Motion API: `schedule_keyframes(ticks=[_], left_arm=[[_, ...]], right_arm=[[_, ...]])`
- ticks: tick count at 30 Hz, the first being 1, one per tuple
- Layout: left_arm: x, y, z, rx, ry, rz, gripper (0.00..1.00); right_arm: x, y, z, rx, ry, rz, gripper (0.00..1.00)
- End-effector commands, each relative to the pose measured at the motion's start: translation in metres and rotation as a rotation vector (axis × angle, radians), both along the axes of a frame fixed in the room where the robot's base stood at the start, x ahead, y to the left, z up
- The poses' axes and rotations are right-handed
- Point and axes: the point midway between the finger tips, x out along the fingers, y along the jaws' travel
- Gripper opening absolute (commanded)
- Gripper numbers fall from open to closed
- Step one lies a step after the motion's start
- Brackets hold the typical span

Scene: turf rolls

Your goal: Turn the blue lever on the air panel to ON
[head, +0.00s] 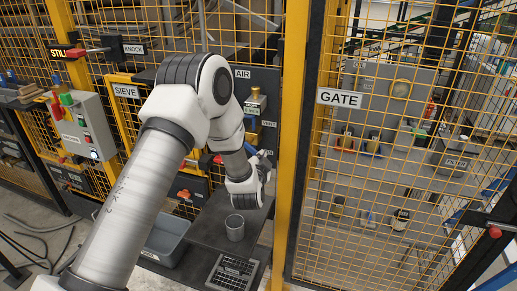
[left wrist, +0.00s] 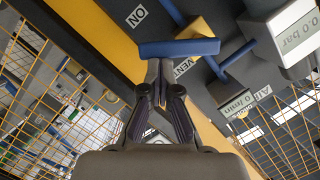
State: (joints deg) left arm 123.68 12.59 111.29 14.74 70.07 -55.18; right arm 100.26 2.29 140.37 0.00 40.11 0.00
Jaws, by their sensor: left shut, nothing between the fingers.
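The blue lever (left wrist: 180,47) shows in the left wrist view as a crossbar on a blue stem against a dark panel with an ON label (left wrist: 138,16) and a VENT label. My left gripper (left wrist: 160,78) has its fingertips together right at the bar, overlapping its near edge; I cannot tell whether they touch. The air panel (head: 265,83) carries an AIR sign in the head view. My right gripper is in neither view.
Boxes reading 0.0 bar (left wrist: 296,32) and l/min (left wrist: 236,101) stand close to the lever. A yellow post (head: 290,130) and mesh gate (head: 400,190) stand right of the panel. A grey cup (head: 235,228) sits on the dark shelf below. A grey bin (head: 166,238) is left.

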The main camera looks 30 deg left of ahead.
Motion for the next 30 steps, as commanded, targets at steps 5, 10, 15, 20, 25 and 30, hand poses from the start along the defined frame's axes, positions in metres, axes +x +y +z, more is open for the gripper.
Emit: schedule_keyframes(ticks=[5, 10, 15, 20, 25, 30], left_arm=[[0.001, 0.003, -0.009, 0.163, 0.032, 0.001, 0.00], [0.000, 0.008, -0.017, 0.320, 0.069, 0.002, 0.00], [-0.001, 0.013, -0.023, 0.473, 0.105, 0.004, 0.00], [-0.002, 0.019, -0.028, 0.603, 0.135, 0.004, 0.00], [-0.002, 0.019, -0.026, 0.618, 0.137, 0.005, 0.00], [0.000, 0.018, -0.023, 0.617, 0.135, 0.003, 0.00]], right_arm=[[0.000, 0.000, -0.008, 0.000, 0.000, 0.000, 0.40], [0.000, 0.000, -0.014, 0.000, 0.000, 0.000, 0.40], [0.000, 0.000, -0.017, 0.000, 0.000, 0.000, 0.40], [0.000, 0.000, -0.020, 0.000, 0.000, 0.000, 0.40], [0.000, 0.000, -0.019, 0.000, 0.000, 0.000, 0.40], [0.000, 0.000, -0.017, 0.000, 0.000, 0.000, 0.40]])
